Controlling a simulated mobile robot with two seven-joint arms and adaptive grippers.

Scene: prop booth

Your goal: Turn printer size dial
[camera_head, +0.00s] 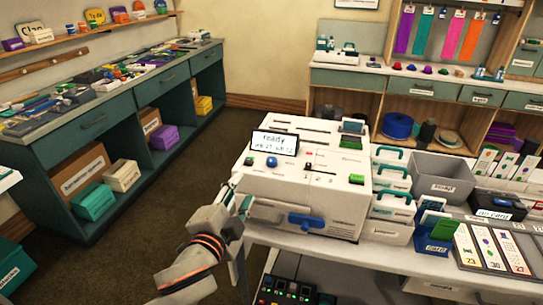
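The white printer (335,195) stands on the table in the middle, with a small display (274,142) reading "ready" on top. My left gripper (242,203) is at the printer's front left corner, below the knobs. Its fingers are small and partly blend with the printer, so their opening is unclear. My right gripper is out of view.
A blue handle (306,221) juts from the printer's front. To the right stand white boxes with green handles (391,178), a grey bin (441,180) and number cards (490,249). A button panel (286,291) lies below the table. Open floor lies left of the printer.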

